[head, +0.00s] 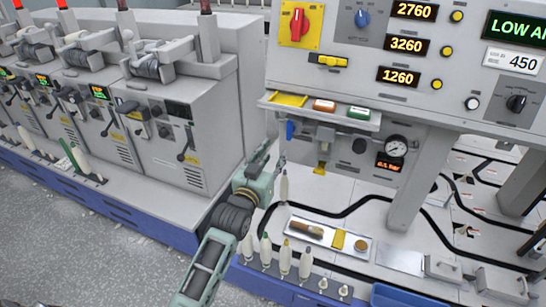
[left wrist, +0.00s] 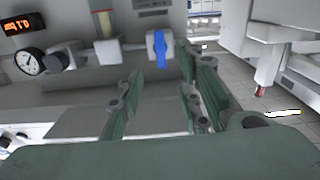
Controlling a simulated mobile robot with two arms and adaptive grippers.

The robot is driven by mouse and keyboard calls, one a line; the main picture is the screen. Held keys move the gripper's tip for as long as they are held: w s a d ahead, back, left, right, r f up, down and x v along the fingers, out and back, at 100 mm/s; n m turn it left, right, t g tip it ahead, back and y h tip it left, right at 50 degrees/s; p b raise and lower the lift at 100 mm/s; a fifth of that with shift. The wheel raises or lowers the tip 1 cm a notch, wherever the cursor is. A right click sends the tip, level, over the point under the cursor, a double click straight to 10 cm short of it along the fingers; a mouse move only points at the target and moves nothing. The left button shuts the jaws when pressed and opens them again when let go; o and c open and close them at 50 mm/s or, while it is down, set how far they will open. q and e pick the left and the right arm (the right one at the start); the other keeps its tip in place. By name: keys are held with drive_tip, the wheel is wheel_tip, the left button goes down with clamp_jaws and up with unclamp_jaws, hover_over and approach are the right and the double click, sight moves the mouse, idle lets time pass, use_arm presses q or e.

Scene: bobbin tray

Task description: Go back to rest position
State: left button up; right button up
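My left gripper (head: 278,165) is in the middle of the head view, at the end of my green arm, in front of the control panel. In the left wrist view its two green fingers (left wrist: 158,105) stand apart, with nothing visible between them. A pale bobbin (head: 284,188) shows just below the fingers in the head view; whether it touches them I cannot tell. Several pale bobbins (head: 285,260) stand upright in a row on a grey holder at the front edge, right of my forearm. My right gripper is in neither view.
The control panel (head: 390,60) with its gauge (head: 397,146) stands close behind my left gripper; a blue valve handle (left wrist: 160,48) is near the fingers. A tray (head: 327,233) with a brush lies to the right. Winding machines (head: 170,130) line the left; grey floor (head: 90,250) is clear.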

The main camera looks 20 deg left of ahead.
use_arm(q)
drive_tip(key=s+d+f+g, duration=0.1)
drive_tip(key=s+f+g, duration=0.1)
drive_tip(key=f, duration=0.8)
drive_tip(key=s+f+g, duration=0.2)
drive_tip(key=s+f, duration=0.1)
drive_tip(key=f, duration=0.8)
drive_tip(key=s+f+m+g, duration=0.1)
drive_tip(key=s+f+g, duration=0.2)
drive_tip(key=s+f, duration=0.6)
drive_tip(key=s+f+g, duration=0.2)
drive_tip(key=s+f, duration=0.4)
drive_tip(key=f, duration=0.6)
drive_tip(key=s+f+g, duration=0.2)
drive_tip(key=s+f, duration=0.4)
drive_tip(key=s, duration=0.6)
drive_tip(key=s+a+f+g, duration=0.1)
drive_tip(key=s+f+g, duration=0.2)
drive_tip(key=s, duration=1)
drive_tip(key=s+f+m+g, duration=0.1)
drive_tip(key=s+f+g, duration=0.2)
drive_tip(key=s+f, duration=0.5)
drive_tip(key=s, duration=0.5)
drive_tip(key=shift+s+a+f+y, duration=0.25)
drive_tip(key=shift+f+y, duration=0.05)
